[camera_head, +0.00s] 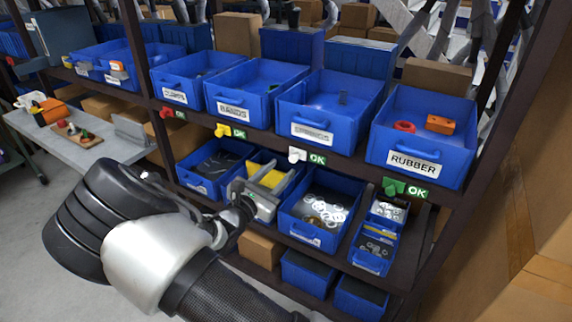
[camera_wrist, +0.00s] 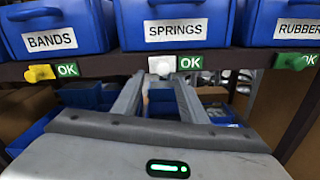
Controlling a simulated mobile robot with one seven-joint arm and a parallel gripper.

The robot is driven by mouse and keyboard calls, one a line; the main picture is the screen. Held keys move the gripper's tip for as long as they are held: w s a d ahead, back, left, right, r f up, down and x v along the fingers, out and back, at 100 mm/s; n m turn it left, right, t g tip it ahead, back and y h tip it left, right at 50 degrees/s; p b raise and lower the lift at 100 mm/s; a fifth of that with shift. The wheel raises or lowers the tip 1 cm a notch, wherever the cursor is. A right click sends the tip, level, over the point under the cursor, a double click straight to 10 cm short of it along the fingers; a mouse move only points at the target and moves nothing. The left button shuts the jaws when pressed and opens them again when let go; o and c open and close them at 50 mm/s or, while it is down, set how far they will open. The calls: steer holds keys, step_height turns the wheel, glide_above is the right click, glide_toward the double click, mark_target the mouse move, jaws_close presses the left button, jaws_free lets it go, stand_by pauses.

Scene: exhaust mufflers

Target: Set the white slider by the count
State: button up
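The white slider (camera_head: 296,154) is a small knob on the dark shelf edge under the SPRINGS bin (camera_head: 330,112), just left of a green OK tag (camera_head: 318,158). Inside that bin I can make out one small dark upright piece (camera_head: 342,97); the rest of its floor looks bare. In the wrist view the white slider (camera_wrist: 160,66) is straight ahead, beyond and between my fingertips. My gripper (camera_head: 260,183) is open and empty, below and left of the slider in the head view. Its two fingers (camera_wrist: 160,82) are spread in the wrist view, apart from the slider.
A yellow slider (camera_head: 222,130) and a green slider (camera_head: 392,187) sit along the same edge, under BANDS (camera_head: 233,105) and RUBBER (camera_head: 415,161) bins. A lower row holds bins, including one with white rings (camera_head: 325,208). A grey side table (camera_head: 110,150) stands left.

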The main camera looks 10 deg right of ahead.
steer(key=v, duration=1.2)
steer(key=s+d+r+m+g+p, duration=0.2)
steer(key=s+d+r+m+g, duration=0.2)
steer(key=s+d+m+g, duration=0.25)
steer(key=s+d+r+m+g+p, duration=0.25)
steer(key=d+r+m+g, duration=0.2)
steer(key=d+m, duration=0.4)
steer(key=s+d+r+m+t+y+p, duration=0.1)
steer(key=s+r+m+y+p, duration=0.3)
steer(key=s+r+m+y, duration=0.6)
steer(key=s+r+m+t, duration=0.1)
steer(key=s+r, duration=0.3)
steer(key=r, duration=0.3)
steer(key=shift+r+m+y, duration=0.3)
